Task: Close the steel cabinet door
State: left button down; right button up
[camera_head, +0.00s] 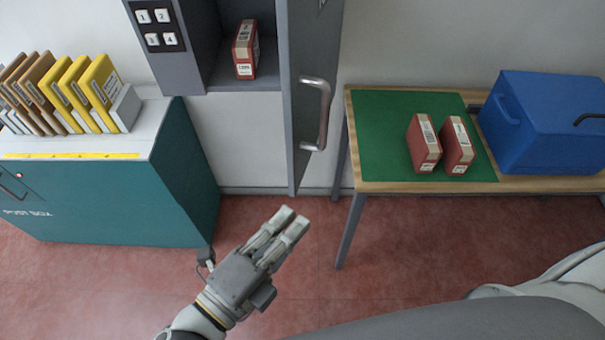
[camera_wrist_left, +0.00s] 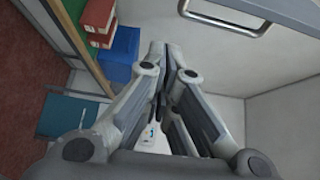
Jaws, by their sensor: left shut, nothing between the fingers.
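The grey steel cabinet (camera_head: 245,78) stands at the top middle of the head view, with a red box (camera_head: 245,50) inside. Its door (camera_head: 297,60) stands open, swung out toward me and seen nearly edge-on. A bar handle (camera_head: 322,115) is on the door's right face. In the left wrist view a bar handle (camera_wrist_left: 238,30) shows at the top right, apart from the fingers. My left gripper (camera_head: 290,224) is shut and empty, below the door's lower end in the head view; its fingers (camera_wrist_left: 165,60) also show in the left wrist view. My right gripper is out of view.
A teal post box (camera_head: 110,195) with several parcels stands left. At right, a wooden table (camera_head: 400,187) bears a green mat (camera_head: 375,130), two red boxes (camera_head: 424,145) and a blue box (camera_head: 545,125). Open red floor (camera_head: 260,215) lies between.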

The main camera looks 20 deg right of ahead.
pick_arm(q)
jog(key=w+d+p, duration=0.4)
jog(key=w, duration=0.4)
jog(key=shift+d+r+p, duration=0.2)
jog(key=shift+d+p, duration=0.1)
jog(key=shift+p, duration=0.1)
jog(key=shift+a, duration=0.1)
